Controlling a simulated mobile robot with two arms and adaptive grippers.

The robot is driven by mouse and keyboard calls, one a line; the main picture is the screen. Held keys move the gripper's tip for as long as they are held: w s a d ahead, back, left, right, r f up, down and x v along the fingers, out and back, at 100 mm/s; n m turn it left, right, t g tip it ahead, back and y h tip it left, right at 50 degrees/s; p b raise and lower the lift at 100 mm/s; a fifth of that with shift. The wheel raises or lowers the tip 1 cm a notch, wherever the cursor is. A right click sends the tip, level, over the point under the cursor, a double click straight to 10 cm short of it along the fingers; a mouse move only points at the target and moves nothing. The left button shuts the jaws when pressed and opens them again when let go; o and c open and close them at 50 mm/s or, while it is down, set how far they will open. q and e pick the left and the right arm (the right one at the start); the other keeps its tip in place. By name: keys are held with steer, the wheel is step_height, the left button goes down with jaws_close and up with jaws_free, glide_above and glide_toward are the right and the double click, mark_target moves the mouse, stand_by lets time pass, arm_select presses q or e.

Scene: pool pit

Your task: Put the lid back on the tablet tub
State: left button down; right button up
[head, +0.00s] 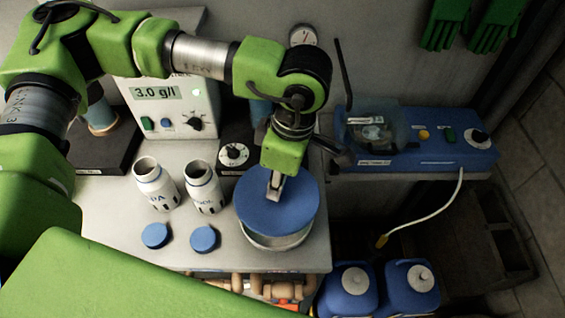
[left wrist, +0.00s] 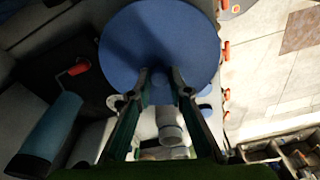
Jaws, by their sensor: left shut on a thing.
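My left gripper (head: 274,186) is shut on the blue round lid (head: 280,212), gripping it near its middle from above. The white tablet tub (head: 275,242) is directly below the lid, near the bench's front right corner. Only the tub's front wall and rim show; the lid hides its opening. The lid looks roughly level, and I cannot tell whether it touches the rim. In the left wrist view the lid (left wrist: 160,35) fills the upper middle, with the gripper fingers (left wrist: 160,82) at its lower part. My right gripper is not in view.
Two open white bottles (head: 154,184) (head: 204,187) stand left of the tub, with two blue caps (head: 155,236) (head: 204,239) in front. A dial box (head: 235,155) is behind. A blue device (head: 430,152) stands right; blue canisters (head: 350,290) are below the bench edge.

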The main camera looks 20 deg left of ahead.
arm_select(q)
steer(key=shift+s+f, duration=0.3)
steer(key=shift+f, duration=0.2)
steer(key=shift+f+b, duration=0.3)
steer(key=shift+f, duration=0.05)
step_height(320, 180, down, 4)
steer(key=shift+w+r+b, duration=0.1)
steer(key=shift+r+b, duration=0.1)
steer(key=shift+b, duration=0.85)
steer(key=shift+f+b, duration=0.5)
steer(key=shift+b, duration=0.1)
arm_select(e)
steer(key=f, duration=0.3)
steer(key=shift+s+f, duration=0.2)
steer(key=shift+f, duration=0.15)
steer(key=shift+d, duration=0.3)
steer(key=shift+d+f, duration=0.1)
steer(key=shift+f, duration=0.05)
